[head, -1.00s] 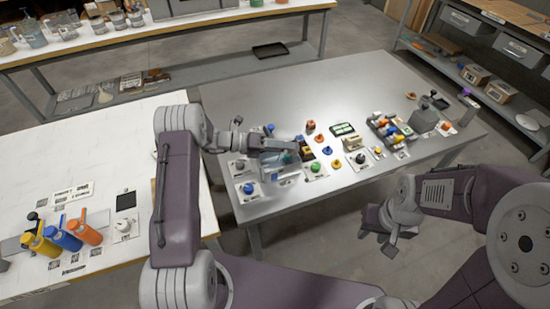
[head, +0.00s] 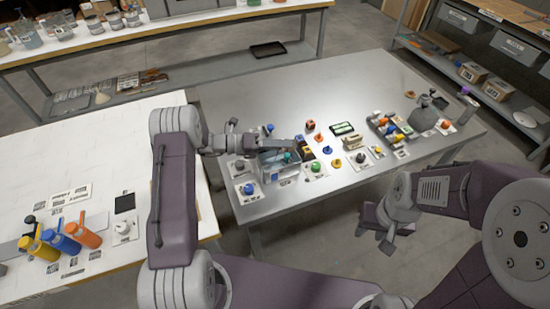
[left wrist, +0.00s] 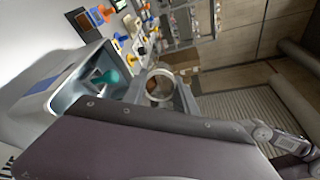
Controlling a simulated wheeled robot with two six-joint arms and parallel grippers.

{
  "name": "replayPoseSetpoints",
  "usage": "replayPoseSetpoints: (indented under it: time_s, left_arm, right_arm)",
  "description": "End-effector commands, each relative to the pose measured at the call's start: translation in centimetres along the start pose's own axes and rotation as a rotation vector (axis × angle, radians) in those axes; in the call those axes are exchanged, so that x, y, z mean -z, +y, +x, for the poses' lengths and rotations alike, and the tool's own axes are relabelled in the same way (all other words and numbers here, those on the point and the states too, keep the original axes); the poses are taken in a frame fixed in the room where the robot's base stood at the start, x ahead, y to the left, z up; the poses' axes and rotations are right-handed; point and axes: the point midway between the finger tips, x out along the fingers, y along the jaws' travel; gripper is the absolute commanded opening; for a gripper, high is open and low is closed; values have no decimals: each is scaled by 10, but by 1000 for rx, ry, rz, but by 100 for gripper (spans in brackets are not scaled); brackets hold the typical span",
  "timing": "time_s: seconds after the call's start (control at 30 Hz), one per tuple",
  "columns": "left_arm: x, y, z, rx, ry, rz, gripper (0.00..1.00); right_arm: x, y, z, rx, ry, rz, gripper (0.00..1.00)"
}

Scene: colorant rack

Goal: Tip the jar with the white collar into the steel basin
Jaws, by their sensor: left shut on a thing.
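The jar with a pale collar (left wrist: 160,72) shows in the left wrist view, its round mouth toward the camera and something brown inside. My left gripper (left wrist: 178,98) is shut on it, and its dark body fills the lower part of that view. The steel basin (left wrist: 38,82) lies to the left of the jar there, with a teal thing at its inner side. In the head view my left gripper (head: 296,147) is over the near left part of the metal table, just above the basin (head: 283,179); the jar is hard to make out. My right gripper (head: 386,243) hangs off the table's front edge.
The metal table (head: 290,95) has a clear far half. Several colored knobs and small parts stand to the right of the basin, with a parts tray (head: 386,130) further right. A white table (head: 110,155) with colored bottles stands on the left.

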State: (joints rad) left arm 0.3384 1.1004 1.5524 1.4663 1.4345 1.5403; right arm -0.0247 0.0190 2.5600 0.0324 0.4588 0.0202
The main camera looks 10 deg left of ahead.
Motion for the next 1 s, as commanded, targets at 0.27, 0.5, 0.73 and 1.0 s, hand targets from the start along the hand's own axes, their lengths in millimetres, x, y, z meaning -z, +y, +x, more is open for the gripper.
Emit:
replayPoseSetpoints:
  time_s: [0.27,0.5,0.73,1.0]
  left_arm:
    - [1,-3,0,25,-12,-2,0]
    - [1,-6,-1,47,-25,-1,0]
    - [1,-9,-2,67,-36,0,0]
    - [2,-13,-2,93,-49,-1,0]
  right_arm:
    - [0,0,1,0,0,0,36]
    - [0,0,1,0,0,0,36]
    - [0,0,2,0,0,0,36]
    - [0,0,2,0,0,0,36]
